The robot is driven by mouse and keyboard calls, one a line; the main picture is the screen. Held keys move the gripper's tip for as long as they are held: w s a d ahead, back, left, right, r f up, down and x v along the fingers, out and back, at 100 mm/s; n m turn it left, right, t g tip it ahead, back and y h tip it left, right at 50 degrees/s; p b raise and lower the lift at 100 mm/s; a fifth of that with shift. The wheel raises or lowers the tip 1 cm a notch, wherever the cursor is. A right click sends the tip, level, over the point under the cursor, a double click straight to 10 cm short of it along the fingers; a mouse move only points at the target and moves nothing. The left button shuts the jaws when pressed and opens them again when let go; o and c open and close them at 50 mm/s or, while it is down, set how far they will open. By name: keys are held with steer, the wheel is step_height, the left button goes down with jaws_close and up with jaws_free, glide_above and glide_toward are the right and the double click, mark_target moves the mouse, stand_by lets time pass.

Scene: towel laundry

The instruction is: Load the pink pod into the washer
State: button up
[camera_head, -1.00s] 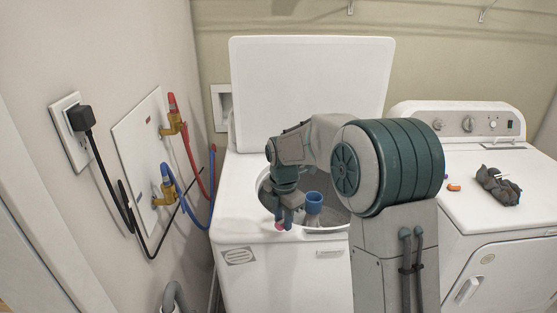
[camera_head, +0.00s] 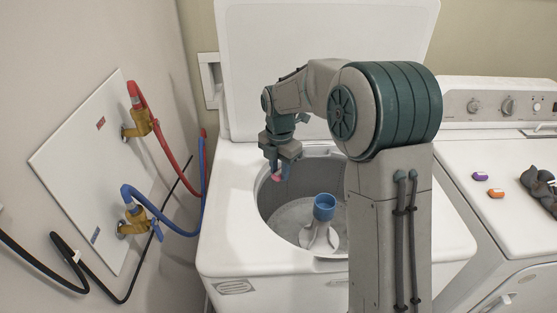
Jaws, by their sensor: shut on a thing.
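The washer (camera_head: 235,222) is white and top-loading, with its lid (camera_head: 290,60) raised upright against the back. Its round tub is open, and an agitator with a blue cap (camera_head: 324,206) stands inside it. My gripper (camera_head: 278,171) points down over the left back part of the tub opening. It is shut on the pink pod (camera_head: 277,177), a small thing at its fingertips. The fingers hide part of the pod. The pod appears to be near the level of the tub rim, but its exact height is hard to tell.
On the right, a white dryer (camera_head: 510,195) carries a purple pod (camera_head: 480,176), an orange pod (camera_head: 496,193) and a dark cloth (camera_head: 543,187). Red (camera_head: 168,140) and blue (camera_head: 180,228) hoses hang at the left wall. My arm covers the right part of the tub.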

step_height(320, 180, down, 29)
steer(key=b, duration=2)
steer(key=shift+s+b, duration=0.1)
steer(key=shift+b, duration=0.2)
steer(key=o, duration=1)
step_height(320, 180, up, 12)
steer(key=p, duration=0.9)
